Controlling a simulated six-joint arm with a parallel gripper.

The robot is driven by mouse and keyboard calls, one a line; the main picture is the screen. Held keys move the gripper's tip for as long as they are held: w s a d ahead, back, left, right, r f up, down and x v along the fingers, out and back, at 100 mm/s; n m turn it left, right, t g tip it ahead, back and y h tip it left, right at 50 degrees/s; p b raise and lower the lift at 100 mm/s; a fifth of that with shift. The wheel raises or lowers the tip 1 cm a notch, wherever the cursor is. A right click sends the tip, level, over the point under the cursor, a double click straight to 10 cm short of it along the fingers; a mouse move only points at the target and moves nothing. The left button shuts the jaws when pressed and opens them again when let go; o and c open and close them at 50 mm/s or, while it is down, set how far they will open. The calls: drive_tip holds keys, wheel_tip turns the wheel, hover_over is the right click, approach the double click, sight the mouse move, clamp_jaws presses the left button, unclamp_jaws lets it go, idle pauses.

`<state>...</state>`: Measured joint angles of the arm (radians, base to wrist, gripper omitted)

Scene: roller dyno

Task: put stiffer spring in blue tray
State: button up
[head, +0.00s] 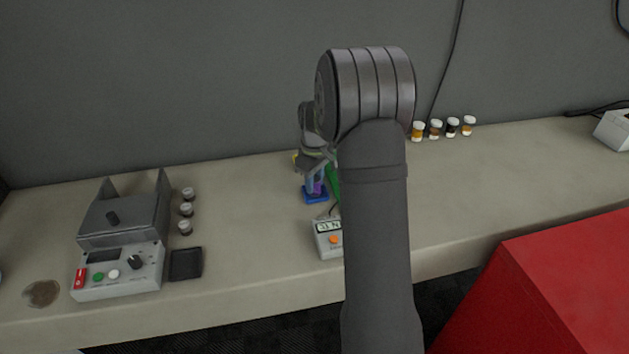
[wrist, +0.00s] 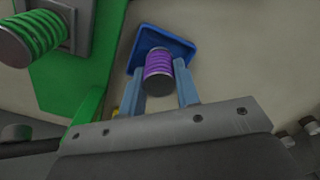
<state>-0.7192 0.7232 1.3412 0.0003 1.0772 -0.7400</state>
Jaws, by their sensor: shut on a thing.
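A purple spring (wrist: 158,66) with a dark grey end cap sits between the two blue-grey fingers of my gripper (wrist: 160,80), which is shut on it. In the wrist view the spring is in front of the blue tray (wrist: 152,37). In the head view the blue tray (head: 312,199) lies on the bench, with my gripper (head: 315,183) right over it and a bit of purple showing. I cannot tell whether the spring touches the tray floor. A green spring (wrist: 36,37) is on a green stand (wrist: 62,85) to the left in the wrist view. My arm hides part of this area in the head view.
A small readout box (head: 328,240) stands in front of the tray, partly behind my arm. A grey roller machine (head: 118,245) with small jars (head: 186,209) is at left. Several capped jars (head: 436,129) stand at back right. A red cabinet (head: 560,275) is front right.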

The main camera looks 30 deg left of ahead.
drive_tip(key=shift+f, duration=0.15)
drive_tip(key=o, duration=1)
wheel_tip(320, 180, up, 12)
drive_tip(key=shift+r, duration=0.15)
drive_tip(key=shift+f, duration=4.25)
